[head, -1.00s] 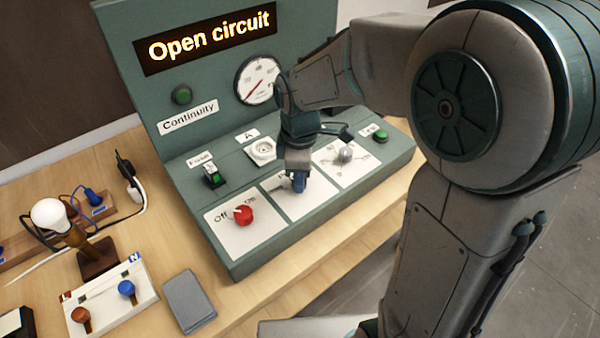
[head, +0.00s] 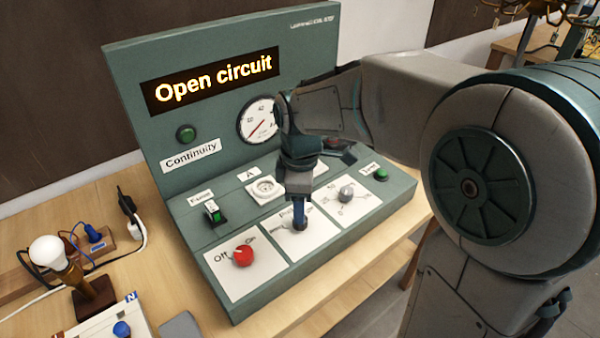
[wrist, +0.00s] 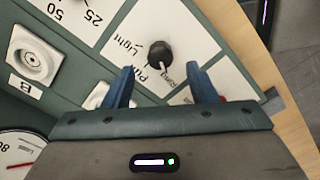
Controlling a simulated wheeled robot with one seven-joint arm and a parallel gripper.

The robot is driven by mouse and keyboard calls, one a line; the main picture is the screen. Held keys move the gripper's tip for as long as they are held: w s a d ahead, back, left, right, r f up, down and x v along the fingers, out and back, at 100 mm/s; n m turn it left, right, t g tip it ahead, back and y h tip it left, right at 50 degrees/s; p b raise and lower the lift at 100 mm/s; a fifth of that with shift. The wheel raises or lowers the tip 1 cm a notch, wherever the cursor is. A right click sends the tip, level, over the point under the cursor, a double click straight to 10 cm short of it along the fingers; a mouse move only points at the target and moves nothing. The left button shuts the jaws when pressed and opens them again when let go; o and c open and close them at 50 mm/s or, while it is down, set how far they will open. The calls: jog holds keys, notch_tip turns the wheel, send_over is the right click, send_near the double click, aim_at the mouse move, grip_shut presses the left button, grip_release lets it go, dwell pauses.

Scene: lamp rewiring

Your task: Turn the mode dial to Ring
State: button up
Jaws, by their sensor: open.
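The mode dial (wrist: 160,54) is a dark round knob with a pale pointer, on a white plate with Light and other labels in the wrist view. Its pointer is toward the gripper side; I cannot tell exactly which label it marks. In the head view the middle white plate (head: 283,238) is partly covered by my gripper (head: 301,212). In the wrist view the blue fingers of my gripper (wrist: 163,84) are apart, with nothing between them. The knob lies just beyond the fingertips, roughly centred between them.
A red Off/On dial (head: 243,256) is left of the middle plate, a grey dial (head: 346,194) right. The display (head: 212,82) reads "Open circuit". A green button (head: 381,175), a fuse switch (head: 214,212) and a socket (head: 264,190) are nearby. A lamp bulb (head: 47,249) stands left.

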notch_tip(320, 180, up, 10)
jog(key=shift+f, duration=0.2)
dwell(0.4)
jog(key=s+d+f+m+t, duration=0.3)
jog(key=s+d+f+m, duration=0.5)
jog(key=m, duration=0.8)
jog(key=s+d, duration=0.3)
jog(key=s, duration=0.1)
jog(key=shift+s+d+m, duration=0.2)
jog(key=shift+d+m, duration=0.1)
jog(key=shift+d, duration=0.1)
